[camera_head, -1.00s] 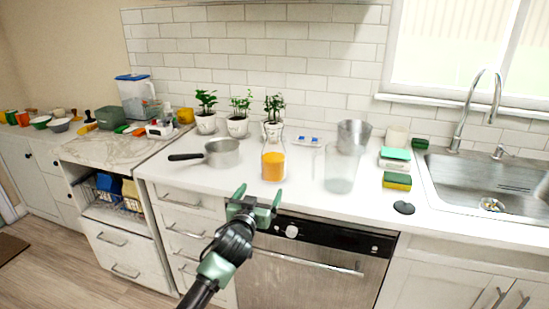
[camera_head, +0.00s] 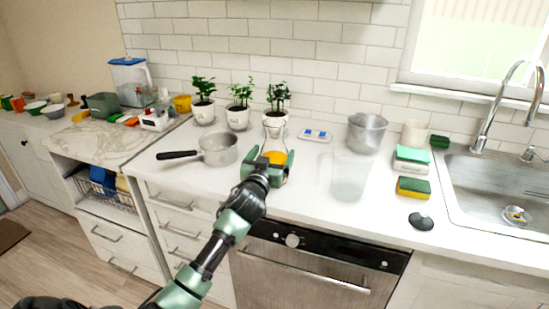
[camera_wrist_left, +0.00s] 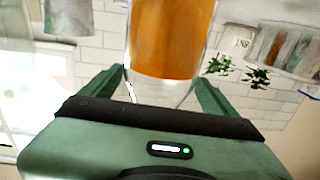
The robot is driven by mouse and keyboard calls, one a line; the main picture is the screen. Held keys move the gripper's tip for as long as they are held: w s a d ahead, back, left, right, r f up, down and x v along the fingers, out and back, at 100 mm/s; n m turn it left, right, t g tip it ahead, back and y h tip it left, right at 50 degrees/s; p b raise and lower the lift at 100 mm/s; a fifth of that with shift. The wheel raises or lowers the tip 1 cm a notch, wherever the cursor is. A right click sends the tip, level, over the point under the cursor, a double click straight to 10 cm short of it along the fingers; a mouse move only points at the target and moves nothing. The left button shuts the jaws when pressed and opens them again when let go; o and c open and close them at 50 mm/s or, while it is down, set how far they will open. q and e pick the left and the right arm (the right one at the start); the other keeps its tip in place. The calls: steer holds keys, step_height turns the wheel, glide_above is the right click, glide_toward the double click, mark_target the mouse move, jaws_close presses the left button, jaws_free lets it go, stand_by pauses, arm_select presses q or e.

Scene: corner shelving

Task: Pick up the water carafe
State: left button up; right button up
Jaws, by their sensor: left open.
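A clear glass carafe with orange liquid in it (camera_head: 274,157) stands upright on the white counter, in front of the potted plants. My left gripper (camera_head: 268,167) is open, with one finger on each side of the carafe's lower part. In the left wrist view the carafe (camera_wrist_left: 170,45) shows between the two spread fingers (camera_wrist_left: 155,92). I cannot tell whether either finger touches the glass. A clear, empty-looking glass pitcher (camera_head: 349,178) stands to the right. My right gripper is not in view.
A saucepan (camera_head: 218,150) is left of the carafe, its handle pointing left. Potted plants (camera_head: 238,118) stand behind. A metal pot (camera_head: 366,133), sponges (camera_head: 412,187) and the sink (camera_head: 490,190) are to the right.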

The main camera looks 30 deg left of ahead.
arm_select(q)
steer(key=x, duration=0.4)
steer(key=shift+r, duration=0.1)
steer(key=shift+w, duration=0.25)
steer(key=c, duration=1.7)
steer(key=shift+r+p, duration=0.25)
steer(key=shift+p, duration=0.05)
jaws_close()
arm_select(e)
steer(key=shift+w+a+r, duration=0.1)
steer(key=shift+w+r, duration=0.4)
